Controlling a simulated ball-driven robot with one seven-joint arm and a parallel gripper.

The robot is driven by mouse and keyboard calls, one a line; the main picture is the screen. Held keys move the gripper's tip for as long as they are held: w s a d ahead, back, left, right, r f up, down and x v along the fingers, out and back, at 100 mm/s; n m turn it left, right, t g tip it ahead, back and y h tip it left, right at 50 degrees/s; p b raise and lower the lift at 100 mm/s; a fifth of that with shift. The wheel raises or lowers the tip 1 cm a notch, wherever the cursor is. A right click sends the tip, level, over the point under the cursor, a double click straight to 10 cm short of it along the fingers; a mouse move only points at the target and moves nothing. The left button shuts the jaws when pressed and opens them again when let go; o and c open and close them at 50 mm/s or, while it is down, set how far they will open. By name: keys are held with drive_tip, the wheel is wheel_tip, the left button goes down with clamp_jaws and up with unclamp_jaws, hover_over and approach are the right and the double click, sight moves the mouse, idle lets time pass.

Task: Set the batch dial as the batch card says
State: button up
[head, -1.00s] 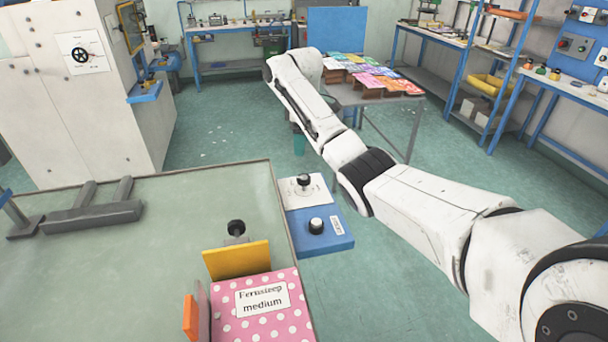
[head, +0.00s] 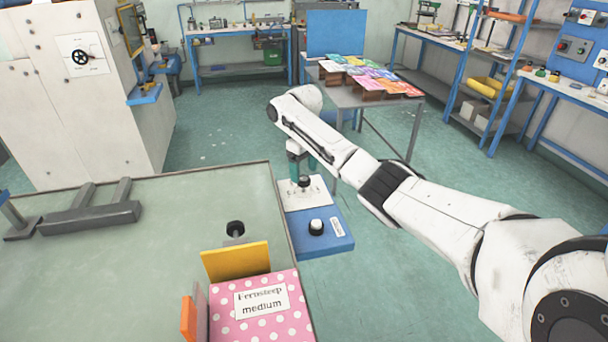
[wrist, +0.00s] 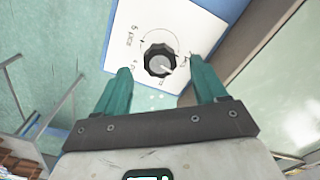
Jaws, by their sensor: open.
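The batch dial (wrist: 160,63) is a black knob on a white plate with printed marks around it. In the wrist view it lies just beyond and between the tips of my gripper (wrist: 160,80), whose teal fingers are apart with nothing between them. In the head view the dial (head: 304,182) stands at the back of the blue box (head: 325,243), just below my gripper. The dial's exact setting is too small to read. The batch card (head: 262,302) reads "Fernsteep medium" and lies on a pink dotted packet (head: 230,325).
A second black knob with a white top (head: 316,227) stands on the blue box in front of the dial. A yellow block (head: 236,262) and an orange block (head: 188,318) border the packet. The green tabletop (head: 130,260) is mostly clear.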

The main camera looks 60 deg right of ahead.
sight(304, 185)
drive_tip(key=shift+f, duration=1.4)
